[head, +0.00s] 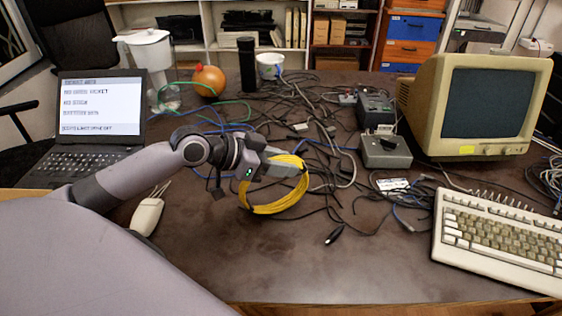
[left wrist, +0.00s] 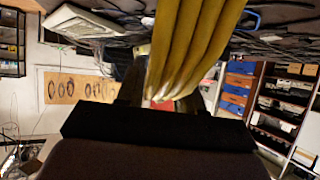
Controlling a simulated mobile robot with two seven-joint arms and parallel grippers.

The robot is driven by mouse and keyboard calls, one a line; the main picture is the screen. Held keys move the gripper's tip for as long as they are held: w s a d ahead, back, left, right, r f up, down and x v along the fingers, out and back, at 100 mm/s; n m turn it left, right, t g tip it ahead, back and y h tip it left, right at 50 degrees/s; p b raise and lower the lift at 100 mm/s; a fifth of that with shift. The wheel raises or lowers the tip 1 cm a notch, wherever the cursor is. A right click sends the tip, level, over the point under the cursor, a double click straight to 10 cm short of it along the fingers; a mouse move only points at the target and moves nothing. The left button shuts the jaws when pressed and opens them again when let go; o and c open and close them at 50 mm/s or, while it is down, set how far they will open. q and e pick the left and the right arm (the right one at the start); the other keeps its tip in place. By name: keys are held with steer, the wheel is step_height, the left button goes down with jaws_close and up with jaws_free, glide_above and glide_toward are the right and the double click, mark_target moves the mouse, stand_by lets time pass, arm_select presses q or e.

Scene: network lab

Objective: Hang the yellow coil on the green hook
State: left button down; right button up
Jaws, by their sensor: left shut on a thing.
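The yellow coil (head: 275,209) is a ring of several cable turns. It hangs from my left gripper (head: 290,168), which is shut on its upper part above the middle of the table. In the left wrist view the yellow coil (left wrist: 195,45) shows very close, between the dark fingers of the left gripper (left wrist: 160,98). A light wooden board (left wrist: 62,98) with dark rings on it shows on the wall in that view. I cannot make out a green hook in either view. My right gripper is not in view.
Loose cables (head: 320,120) tangle behind the coil. A laptop (head: 98,112) and a mouse (head: 148,214) are at left. A beige monitor (head: 435,100), a keyboard (head: 495,240) and a grey box (head: 385,152) are at right. The table's front middle (head: 320,275) is clear.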

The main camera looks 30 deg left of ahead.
arm_select(q)
steer(key=c, duration=0.7)
jaws_free()
steer(key=v, duration=0.6)
steer(key=shift+f, duration=0.1)
steer(key=shift+p+v, duration=0.55)
steer(key=shift+v, duration=2.55)
